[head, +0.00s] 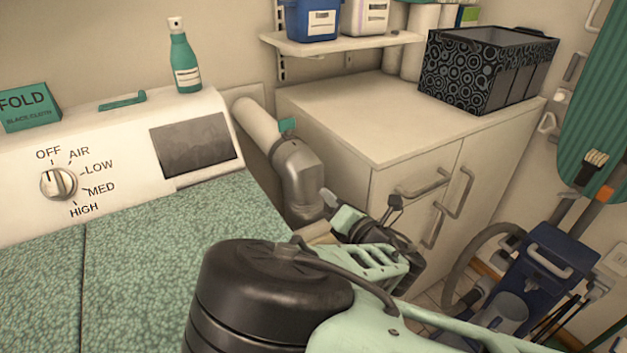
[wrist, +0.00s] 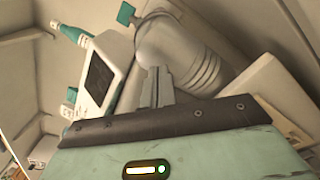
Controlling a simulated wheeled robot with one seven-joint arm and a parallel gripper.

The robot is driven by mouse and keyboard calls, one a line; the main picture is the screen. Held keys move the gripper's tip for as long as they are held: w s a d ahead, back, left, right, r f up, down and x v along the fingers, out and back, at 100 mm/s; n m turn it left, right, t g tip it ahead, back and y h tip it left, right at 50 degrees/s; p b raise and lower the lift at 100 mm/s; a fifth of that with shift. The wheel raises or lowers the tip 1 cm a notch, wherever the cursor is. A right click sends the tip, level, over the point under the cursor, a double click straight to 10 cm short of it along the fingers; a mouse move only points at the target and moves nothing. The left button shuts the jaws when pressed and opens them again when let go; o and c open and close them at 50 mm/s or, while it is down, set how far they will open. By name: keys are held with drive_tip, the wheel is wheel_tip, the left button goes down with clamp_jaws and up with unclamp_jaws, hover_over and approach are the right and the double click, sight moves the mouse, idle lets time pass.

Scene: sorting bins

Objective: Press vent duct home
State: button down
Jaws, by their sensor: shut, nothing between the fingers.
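The vent duct runs down from the wall between the dryer and the cabinet. Its upper part is a cream pipe (head: 256,122) with a teal tab (head: 287,125) near its lower end. Below that is a grey metal elbow (head: 299,172), which also fills the middle of the wrist view (wrist: 180,62). My gripper (head: 328,198) is close beside the lower part of the elbow. Its fingers (wrist: 157,87) are shut together with nothing between them and point at the elbow. I cannot tell whether the fingertips touch it. The duct's lower end is hidden behind my arm.
The dryer (head: 110,140) with its dial and dark panel stands at the left. A white cabinet (head: 400,130) with bar handles stands close at the right, leaving a narrow gap. A patterned bin (head: 470,75) sits on it. A blue vacuum cleaner (head: 540,265) stands at lower right.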

sight(315, 182)
drive_tip(key=shift+x, duration=0.95)
drive_tip(key=shift+w+a, duration=0.2)
drive_tip(key=shift+w, duration=0.1)
drive_tip(key=shift+b+x, duration=0.4)
drive_tip(key=shift+x, duration=0.6)
drive_tip(key=shift+w, duration=0.1)
drive_tip(key=shift+w+a, duration=0.45)
drive_tip(key=shift+w, duration=0.15)
drive_tip(key=shift+w+a+b, duration=0.25)
drive_tip(key=shift+w+b, duration=0.05)
drive_tip(key=shift+w+a, duration=0.1)
drive_tip(key=shift+w, duration=0.15)
drive_tip(key=v, duration=0.7)
drive_tip(key=shift+p, duration=0.35)
